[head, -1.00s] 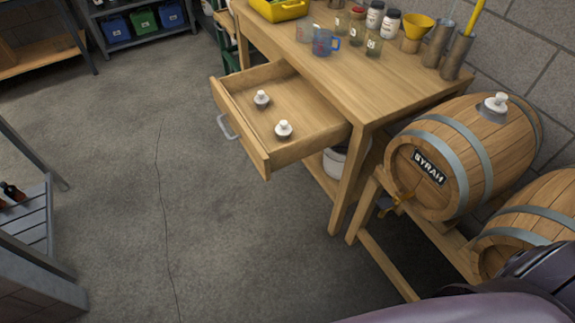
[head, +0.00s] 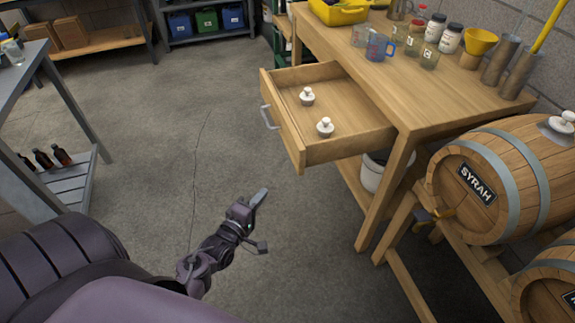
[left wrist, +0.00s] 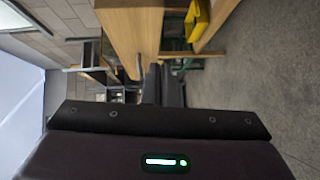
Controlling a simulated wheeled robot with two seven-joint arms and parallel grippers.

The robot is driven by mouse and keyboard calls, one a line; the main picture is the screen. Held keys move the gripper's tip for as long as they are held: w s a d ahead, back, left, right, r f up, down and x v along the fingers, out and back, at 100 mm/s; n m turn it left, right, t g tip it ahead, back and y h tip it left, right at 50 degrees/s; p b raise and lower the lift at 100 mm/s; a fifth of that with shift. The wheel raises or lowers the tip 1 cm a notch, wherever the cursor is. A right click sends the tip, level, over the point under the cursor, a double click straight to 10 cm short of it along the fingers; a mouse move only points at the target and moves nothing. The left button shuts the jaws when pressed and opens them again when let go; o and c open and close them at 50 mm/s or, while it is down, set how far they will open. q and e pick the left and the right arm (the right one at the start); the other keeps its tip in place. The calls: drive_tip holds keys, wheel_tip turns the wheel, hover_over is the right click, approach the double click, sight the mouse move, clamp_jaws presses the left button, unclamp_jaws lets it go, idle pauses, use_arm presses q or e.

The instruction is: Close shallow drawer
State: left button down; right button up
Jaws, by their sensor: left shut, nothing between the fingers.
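The shallow wooden drawer (head: 345,117) is pulled out from the wooden workbench (head: 400,85). Its front panel (head: 284,124) carries a grey bar handle (head: 269,117). Two white-topped stoppers, one farther back (head: 307,96) and one nearer (head: 325,127), stand inside it. My left gripper (head: 259,197) is shut and empty. It shows below and in front of the drawer in the head view, apart from it. In the left wrist view its dark fingers (left wrist: 164,86) lie together, with the bench's wood beyond them. My right gripper is in neither view.
Jars, measuring jugs and a yellow tub (head: 340,12) stand on the bench. A white bucket (head: 385,170) sits under it. The Syrah barrel (head: 480,190) rests on a wooden stand at right. A grey rack (head: 70,180) stands at left. The floor between is clear.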

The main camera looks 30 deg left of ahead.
use_arm(q)
drive_tip(key=shift+n+t, duration=0.5)
drive_tip(key=shift+n, duration=0.1)
drive_tip(key=w+r, duration=0.1)
drive_tip(key=w, duration=0.3)
drive_tip(key=w+r, duration=0.1)
drive_tip(key=w, duration=0.3)
drive_tip(key=w+r, duration=0.1)
drive_tip(key=w, duration=0.3)
drive_tip(key=shift+w+a+r, duration=0.1)
drive_tip(key=shift+a+r, duration=0.1)
drive_tip(key=shift+r, duration=0.2)
drive_tip(key=shift+w+d, duration=0.3)
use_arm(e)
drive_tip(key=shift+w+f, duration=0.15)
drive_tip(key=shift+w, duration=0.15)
